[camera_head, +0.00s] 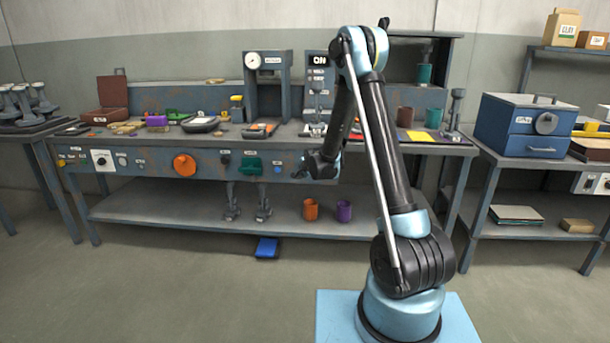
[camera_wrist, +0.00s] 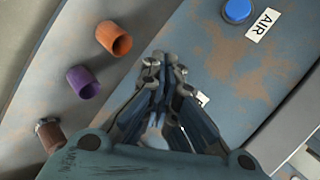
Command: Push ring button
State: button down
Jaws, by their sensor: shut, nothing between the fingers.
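My gripper (camera_head: 322,168) is at the front panel of the workbench, right of the blue button. Its fingers (camera_wrist: 168,88) are together and empty in the wrist view. They point at the bare panel and partly cover a white label (camera_wrist: 202,98), whose text I cannot read. No button marked as a ring shows clearly; one may be hidden behind the fingers. A round blue button (camera_wrist: 237,10) beside an AIR label (camera_wrist: 264,25) is up and right of the fingers; it also shows in the head view (camera_head: 277,170). I cannot tell whether the fingers touch the panel.
An orange cup (camera_head: 310,210) and a purple cup (camera_head: 344,211) stand on the lower shelf (camera_head: 160,209).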

jog(key=shift+w, duration=0.15)
dwell(0.4)
jog(key=shift+w+r, duration=0.1)
jog(key=shift+w, duration=0.15)
jog(key=shift+w, duration=0.45)
dwell(0.8)
jog(key=shift+s, duration=0.15)
dwell(0.3)
jog(key=shift+s, duration=0.7)
jog(key=shift+s, duration=0.15)
jog(key=s, duration=0.4)
jog(key=shift+s+a, duration=0.1)
jog(key=shift+s, duration=0.25)
dwell(0.4)
